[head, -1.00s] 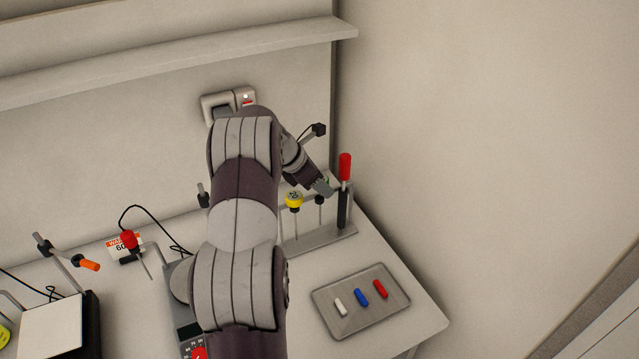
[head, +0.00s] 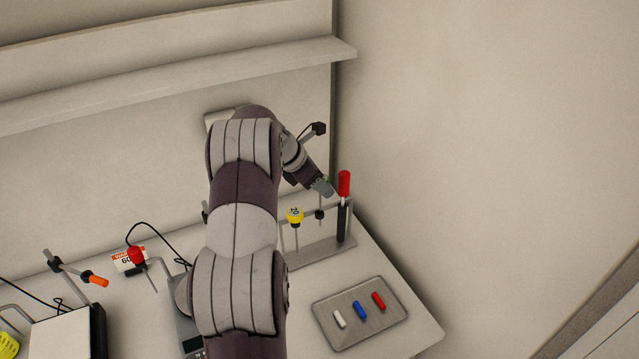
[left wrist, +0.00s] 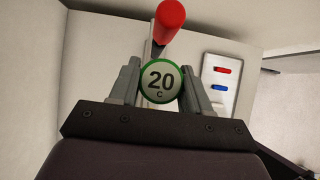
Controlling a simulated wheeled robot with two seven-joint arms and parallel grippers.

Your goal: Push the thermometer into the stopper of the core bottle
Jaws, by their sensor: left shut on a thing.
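My left gripper (head: 325,190) is shut on a thermometer with a round, green-rimmed dial (left wrist: 161,81) marked "20 C". In the left wrist view the dial sits between the two fingers (left wrist: 161,92). In the head view the gripper is near the top of the metal rack (head: 322,254), left of a red-handled tool (head: 344,184) standing in it. My right gripper is not in view.
A yellow-topped item (head: 295,214) stands in the rack. A tray (head: 347,341) with white, blue and red pieces lies in front. A red-topped probe (head: 137,255) is at left beside a card. My left arm hides the middle of the bench.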

